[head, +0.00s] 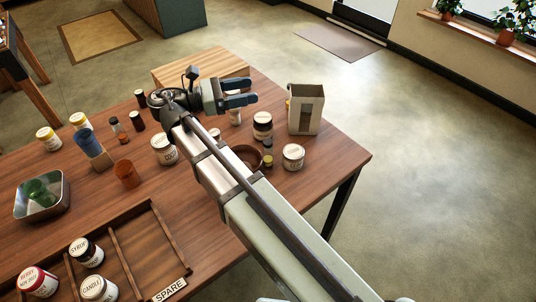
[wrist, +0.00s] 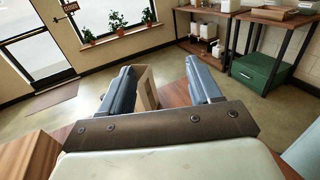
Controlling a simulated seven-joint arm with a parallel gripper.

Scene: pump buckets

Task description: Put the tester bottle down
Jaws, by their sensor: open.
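My gripper (head: 246,92) is open above the far part of the wooden table (head: 325,165). It also shows in the wrist view (wrist: 158,66), with no bottle visible between its fingers. A small pale bottle (head: 235,117) stands just below the gripper in the head view, partly hidden by it. Small dark-capped bottles stand left of the arm, one of them orange-brown (head: 118,127) and one dark (head: 137,121). Two tiny bottles (head: 267,147) stand right of the arm. I cannot tell which of these is the tester bottle.
A pale box (head: 305,112) stands near the table's right edge, close to the gripper. Labelled jars (head: 293,156) stand around the arm. A wooden board (head: 205,65) lies at the far edge. A metal tub (head: 42,200) and a divided tray (head: 150,235) are at left and front.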

